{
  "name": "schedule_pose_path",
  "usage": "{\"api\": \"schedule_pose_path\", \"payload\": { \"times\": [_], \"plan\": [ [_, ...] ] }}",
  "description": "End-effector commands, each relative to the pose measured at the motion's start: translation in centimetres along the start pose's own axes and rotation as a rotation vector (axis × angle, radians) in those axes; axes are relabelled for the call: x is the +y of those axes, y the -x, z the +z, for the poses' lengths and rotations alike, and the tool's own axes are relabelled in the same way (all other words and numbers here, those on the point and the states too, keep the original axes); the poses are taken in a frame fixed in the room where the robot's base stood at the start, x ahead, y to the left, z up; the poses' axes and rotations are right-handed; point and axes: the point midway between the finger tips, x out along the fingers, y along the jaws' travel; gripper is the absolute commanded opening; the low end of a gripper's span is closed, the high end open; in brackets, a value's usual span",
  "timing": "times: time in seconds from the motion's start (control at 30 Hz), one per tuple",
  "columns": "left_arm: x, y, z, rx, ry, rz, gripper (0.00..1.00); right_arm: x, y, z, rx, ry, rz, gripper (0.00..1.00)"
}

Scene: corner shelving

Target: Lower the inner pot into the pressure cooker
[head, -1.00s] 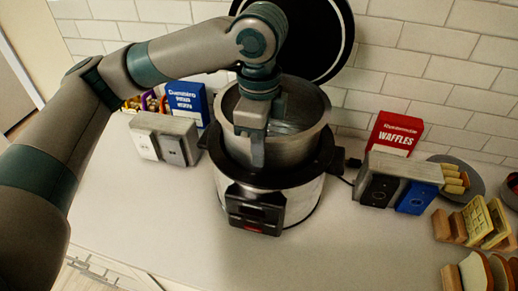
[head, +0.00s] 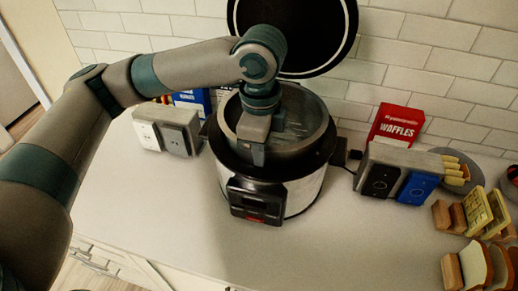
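The silver inner pot (head: 314,110) sits deep inside the pressure cooker (head: 301,192), with only its upper wall and rim showing above the black collar. Whether its bottom rests on the cooker's floor is hidden. The cooker's round black lid (head: 305,35) stands open behind it. My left gripper (head: 252,154) points down at the near side of the pot and is shut on its rim; the fingertips are partly hidden. My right gripper is not in view.
A grey switch box (head: 150,135) stands left of the cooker. Another box with black and blue panels (head: 412,192) stands right, before a red waffles box (head: 398,122). Bread holders (head: 478,215) line the right edge. The front counter (head: 190,225) is clear.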

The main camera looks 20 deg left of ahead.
Motion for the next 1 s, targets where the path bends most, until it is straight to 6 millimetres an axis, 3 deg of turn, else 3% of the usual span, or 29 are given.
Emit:
{"api": "schedule_pose_path", "payload": {
  "times": [0.1,0.33,0.73,0.83,1.0],
  "plan": [
    [0.3,-0.8,0.0,-0.002,-0.006,0.006,0.00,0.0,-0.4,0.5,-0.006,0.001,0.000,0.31],
    [0.2,-0.6,0.0,-0.001,-0.005,0.003,0.00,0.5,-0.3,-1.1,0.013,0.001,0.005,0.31],
    [0.1,-0.4,0.0,-0.002,-0.004,0.000,0.00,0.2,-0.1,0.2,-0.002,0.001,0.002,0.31],
    [0.1,-0.3,0.0,-0.002,-0.005,0.001,0.23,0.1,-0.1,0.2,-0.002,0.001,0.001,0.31],
    [0.3,-0.4,0.0,-0.002,-0.007,0.005,0.23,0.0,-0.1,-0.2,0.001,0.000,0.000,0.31]
  ]
}}
